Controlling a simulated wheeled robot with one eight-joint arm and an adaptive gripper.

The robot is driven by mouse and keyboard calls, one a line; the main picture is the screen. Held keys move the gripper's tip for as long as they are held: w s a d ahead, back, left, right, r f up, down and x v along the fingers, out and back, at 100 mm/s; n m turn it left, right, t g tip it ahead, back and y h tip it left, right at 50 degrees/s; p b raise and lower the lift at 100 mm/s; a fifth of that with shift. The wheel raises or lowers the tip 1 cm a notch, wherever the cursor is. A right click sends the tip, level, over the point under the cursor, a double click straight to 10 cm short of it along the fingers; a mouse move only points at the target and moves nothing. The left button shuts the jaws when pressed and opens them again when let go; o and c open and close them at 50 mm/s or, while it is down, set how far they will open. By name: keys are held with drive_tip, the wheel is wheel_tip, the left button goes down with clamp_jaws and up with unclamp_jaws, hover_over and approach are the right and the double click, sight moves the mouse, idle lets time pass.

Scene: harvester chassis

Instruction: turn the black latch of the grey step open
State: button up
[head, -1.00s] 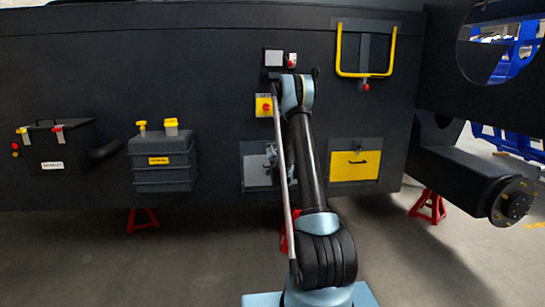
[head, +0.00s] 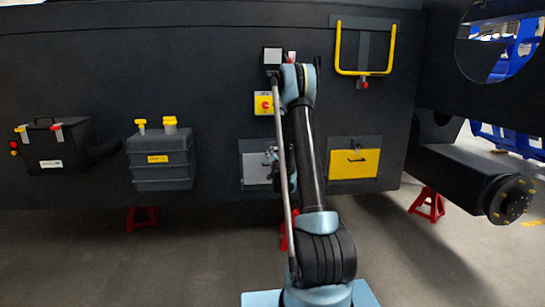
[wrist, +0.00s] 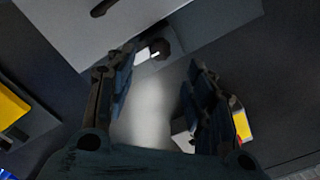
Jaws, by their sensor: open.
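The grey step (head: 256,170) is a light grey panel low on the dark chassis wall; its right part is hidden behind my arm. It also fills the top of the wrist view (wrist: 75,30). A dark, rounded piece that looks like the black latch (wrist: 158,47) sits at the step's edge, just beyond my fingertips; I cannot tell whether it is touched. My gripper (wrist: 160,66) is open, with its two fingers apart and nothing held between them. In the head view my gripper (head: 273,157) is small and in front of the step, hiding the latch.
A yellow flap (head: 354,164) with a black handle is right of the step. A yellow switch box (head: 264,103) with a red knob is above. A dark grey tank (head: 160,161) stands left. A yellow U-shaped rail (head: 365,73) is upper right. The floor in front is clear.

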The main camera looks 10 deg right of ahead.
drive_tip(key=shift+s, duration=1.7)
drive_tip(key=s+a+r+n+g+y, duration=0.1)
drive_tip(key=s+r+n+g, duration=0.25)
drive_tip(key=s, duration=0.85)
drive_tip(key=s+a+r+n+g, duration=0.1)
drive_tip(key=s+r+n+g, duration=0.2)
drive_tip(key=s, duration=0.8)
drive_tip(key=s+f+g, duration=0.3)
drive_tip(key=s, duration=1)
drive_tip(key=s+d+f+n+g, duration=0.1)
drive_tip(key=s+f+g, duration=0.1)
drive_tip(key=s, duration=1)
drive_tip(key=s+d+f+n+g+h, duration=0.1)
drive_tip(key=s+f+g, duration=0.2)
drive_tip(key=s, duration=1)
drive_tip(key=shift+s+f+g, duration=0.3)
drive_tip(key=shift+g, duration=0.35)
drive_tip(key=shift+n, duration=0.25)
